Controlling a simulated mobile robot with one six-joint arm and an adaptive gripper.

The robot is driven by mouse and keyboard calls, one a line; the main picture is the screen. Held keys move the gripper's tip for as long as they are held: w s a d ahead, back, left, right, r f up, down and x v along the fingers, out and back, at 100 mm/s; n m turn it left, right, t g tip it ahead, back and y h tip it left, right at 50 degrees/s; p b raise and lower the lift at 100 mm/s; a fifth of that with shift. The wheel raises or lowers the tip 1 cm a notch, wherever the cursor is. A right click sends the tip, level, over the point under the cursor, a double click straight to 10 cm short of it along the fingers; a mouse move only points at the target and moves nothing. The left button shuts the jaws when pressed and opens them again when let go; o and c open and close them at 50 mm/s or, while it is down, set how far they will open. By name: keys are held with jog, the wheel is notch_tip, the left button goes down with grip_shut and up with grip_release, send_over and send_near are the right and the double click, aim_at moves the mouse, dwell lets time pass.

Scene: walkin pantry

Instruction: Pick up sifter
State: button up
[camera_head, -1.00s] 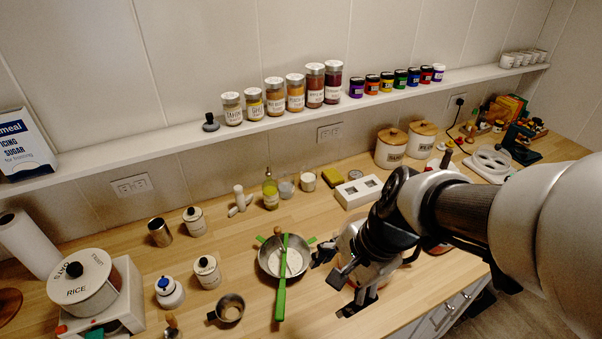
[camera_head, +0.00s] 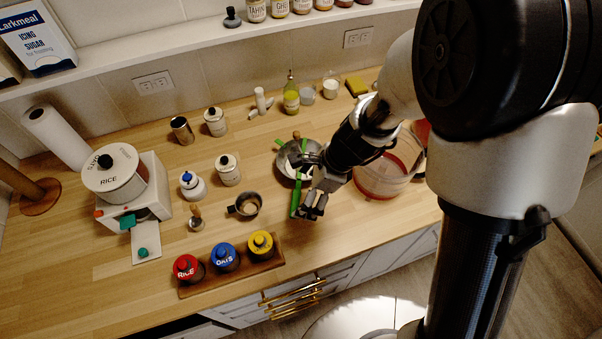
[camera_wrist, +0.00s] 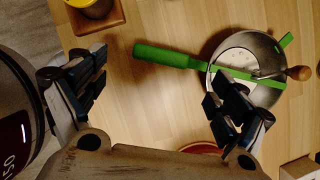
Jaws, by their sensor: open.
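The green-handled tool that I take to be the sifter (camera_head: 296,201) lies with its long handle toward the counter's front, across or in a round metal bowl shape with green side tabs. In the wrist view its green handle (camera_wrist: 165,55) runs to the round metal part (camera_wrist: 262,45), which has a pale inside and a wooden-handled utensil (camera_wrist: 298,73). My gripper (camera_head: 314,208) is open and empty, beside and near the handle in the head view. In the wrist view the gripper (camera_wrist: 158,95) has bare wood between its fingers. The right finger hides part of the bowl.
A clear round container (camera_head: 388,177) stands right of my gripper. A wooden tray (camera_head: 233,279) with red, blue and yellow canisters is at the front left. Bare wood (camera_head: 110,240) shows at the left.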

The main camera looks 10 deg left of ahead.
aim_at(293, 202)
jog(key=b+x, duration=0.1)
jog(key=x, duration=0.3)
jog(key=b+x, duration=0.1)
jog(key=x, duration=0.1)
jog(key=shift+w+a+f+b, duration=0.1)
jog(key=shift+a+b, duration=0.2)
jog(key=shift+a, duration=0.1)
jog(key=c, duration=1.5)
jog(key=shift+o, duration=0.2)
jog(key=shift+r, duration=0.25)
